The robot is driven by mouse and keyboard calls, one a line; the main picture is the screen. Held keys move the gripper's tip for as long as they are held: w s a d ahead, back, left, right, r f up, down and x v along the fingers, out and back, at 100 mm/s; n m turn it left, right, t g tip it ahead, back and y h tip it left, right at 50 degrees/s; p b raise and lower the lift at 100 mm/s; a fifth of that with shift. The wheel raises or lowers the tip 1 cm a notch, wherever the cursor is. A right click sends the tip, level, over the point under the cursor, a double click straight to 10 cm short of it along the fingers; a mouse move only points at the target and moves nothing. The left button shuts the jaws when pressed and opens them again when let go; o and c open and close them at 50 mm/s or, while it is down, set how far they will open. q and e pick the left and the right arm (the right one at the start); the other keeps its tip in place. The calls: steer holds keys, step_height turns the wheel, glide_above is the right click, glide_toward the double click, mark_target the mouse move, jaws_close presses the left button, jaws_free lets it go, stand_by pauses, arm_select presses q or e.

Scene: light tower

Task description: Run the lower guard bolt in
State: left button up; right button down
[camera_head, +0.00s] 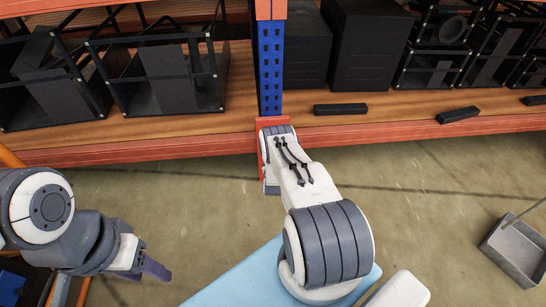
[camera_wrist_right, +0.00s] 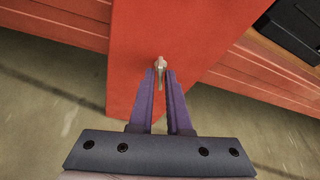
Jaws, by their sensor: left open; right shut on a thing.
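The red guard (camera_wrist_right: 135,50) fills the middle of the right wrist view. In the head view its top edge (camera_head: 273,120) shows at the foot of the blue upright, mostly behind my right arm. A small pale metal bolt (camera_wrist_right: 160,63) stands at the guard's face. My right gripper (camera_wrist_right: 165,73) is shut on this bolt at its purple fingertips. How deep the bolt sits is not clear. In the head view my right gripper is hidden by its own arm. My left gripper (camera_head: 155,270) is open and empty, low at the left, over the floor.
Orange shelf beams (camera_head: 420,128) run left and right of the blue upright (camera_head: 270,65). Black frames (camera_head: 160,75) and dark boxes (camera_head: 365,50) fill the shelf. A grey dustpan-like tray (camera_head: 515,250) stands on the floor at the right. The floor before the rack is mostly clear.

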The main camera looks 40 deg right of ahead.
steer(key=shift+s+a+f, duration=0.1)
steer(key=shift+s+f, duration=0.05)
steer(key=shift+f, duration=0.05)
steer(key=c, duration=1)
jaws_free()
steer(key=shift+c, duration=0.2)
steer(key=shift+o, duration=0.2)
steer(key=shift+r, duration=0.15)
steer(key=p+v, duration=0.5)
steer(key=v, duration=0.5)
steer(key=shift+a+r, duration=0.1)
steer(key=shift+a, duration=0.05)
